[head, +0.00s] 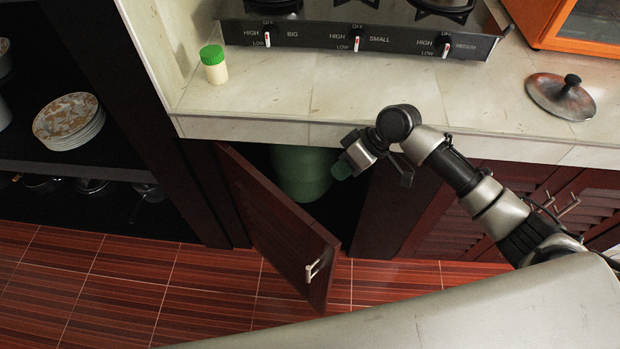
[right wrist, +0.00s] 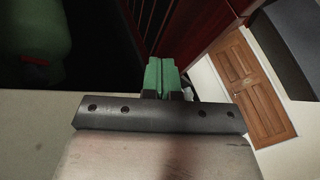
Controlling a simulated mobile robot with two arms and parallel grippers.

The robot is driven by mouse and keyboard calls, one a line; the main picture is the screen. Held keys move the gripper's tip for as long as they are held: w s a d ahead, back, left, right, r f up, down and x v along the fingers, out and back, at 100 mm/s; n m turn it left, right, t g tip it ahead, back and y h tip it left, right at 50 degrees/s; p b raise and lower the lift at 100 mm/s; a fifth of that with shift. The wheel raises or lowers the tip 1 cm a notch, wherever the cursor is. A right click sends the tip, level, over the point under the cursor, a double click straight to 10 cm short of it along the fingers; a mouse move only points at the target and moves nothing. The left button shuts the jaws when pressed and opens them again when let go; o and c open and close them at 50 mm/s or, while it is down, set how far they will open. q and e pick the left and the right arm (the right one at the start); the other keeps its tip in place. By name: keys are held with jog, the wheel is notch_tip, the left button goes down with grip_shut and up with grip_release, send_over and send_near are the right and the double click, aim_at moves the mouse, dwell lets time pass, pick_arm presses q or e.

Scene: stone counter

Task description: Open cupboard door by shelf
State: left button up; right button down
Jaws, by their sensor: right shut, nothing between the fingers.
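The cupboard door (head: 280,222) by the shelf (head: 95,160) is dark red wood and stands swung well open, out over the floor. Its metal handle (head: 315,268) is near the free edge. Inside the cupboard, part of a green cylinder (head: 301,172) shows; it also appears in the right wrist view (right wrist: 38,40). My right gripper (head: 343,170) is in front of the cupboard opening, right of the open door and apart from its handle. In the right wrist view its green fingers (right wrist: 161,76) are together with nothing between them. My left gripper is not in view.
The stone counter (head: 260,100) overhangs the cupboard and carries a stove (head: 355,38), a green-capped jar (head: 213,64) and a pot lid (head: 560,95). Closed louvred doors (head: 475,215) are at the right. Plates (head: 68,120) stand on the shelf. Tiled floor (head: 110,285) is clear at the lower left.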

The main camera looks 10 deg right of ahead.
jog(key=s+a+f, duration=0.2)
jog(key=a+f, duration=0.5)
jog(key=a, duration=0.2)
jog(key=shift+s+f+p, duration=0.3)
jog(key=shift+p, duration=0.1)
jog(key=shift+a, duration=0.1)
jog(key=shift+s+r, duration=0.1)
